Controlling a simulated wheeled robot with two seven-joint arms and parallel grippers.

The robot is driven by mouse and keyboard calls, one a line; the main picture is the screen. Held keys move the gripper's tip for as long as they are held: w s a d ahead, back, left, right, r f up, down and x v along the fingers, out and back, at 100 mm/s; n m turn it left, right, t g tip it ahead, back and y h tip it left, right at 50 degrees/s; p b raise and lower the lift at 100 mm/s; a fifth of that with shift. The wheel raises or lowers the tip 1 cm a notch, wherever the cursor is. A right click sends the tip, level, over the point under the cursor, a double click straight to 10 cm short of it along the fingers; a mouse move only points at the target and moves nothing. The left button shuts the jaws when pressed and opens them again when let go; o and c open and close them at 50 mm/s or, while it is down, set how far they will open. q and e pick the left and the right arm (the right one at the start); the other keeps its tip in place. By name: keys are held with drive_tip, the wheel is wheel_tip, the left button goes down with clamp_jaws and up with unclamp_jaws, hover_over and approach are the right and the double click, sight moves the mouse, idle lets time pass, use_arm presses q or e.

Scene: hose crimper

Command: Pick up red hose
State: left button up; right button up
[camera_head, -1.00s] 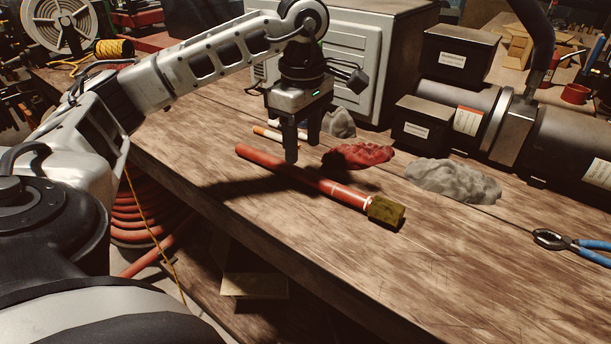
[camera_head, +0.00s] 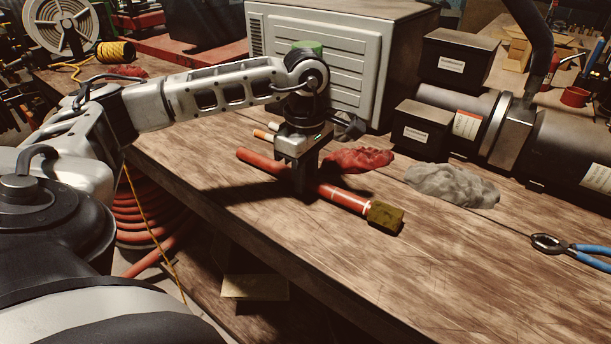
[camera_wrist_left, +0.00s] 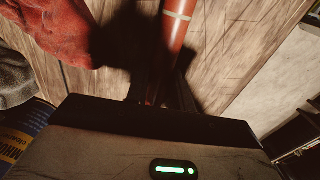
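The red hose (camera_head: 342,195) lies on the wooden workbench, with a brass-coloured hexagonal fitting (camera_head: 386,216) at its near right end. My left gripper (camera_head: 303,185) points down over the middle of the hose, its fingertips at hose level. In the left wrist view the hose (camera_wrist_left: 177,30) runs down between the dark fingers and has a pale band. Shadow there hides whether the fingers touch it. The hose rests on the bench. My right gripper is not in view.
A red cloth (camera_head: 358,160) lies just behind the hose, with a grey cloth (camera_head: 452,184) to its right. Blue-handled pliers (camera_head: 575,247) lie at the right. A grey cabinet (camera_head: 345,60) and black boxes (camera_head: 423,125) stand behind. The bench front is clear.

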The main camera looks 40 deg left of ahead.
use_arm(q)
clamp_jaws()
drive_tip(key=shift+r, duration=0.1)
drive_tip(key=shift+r, duration=0.45)
wheel_tip(320, 180, up, 2)
drive_tip(key=shift+r+b, duration=0.15)
drive_tip(key=shift+b, duration=0.35)
drive_tip(key=s+d+r, duration=0.6)
drive_tip(key=d+r, duration=0.3)
drive_tip(key=d, duration=0.3)
drive_tip(key=shift+s+d+r+p, duration=0.15)
drive_tip(key=shift+d+r+p, duration=0.15)
drive_tip(key=shift+r+p, duration=0.1)
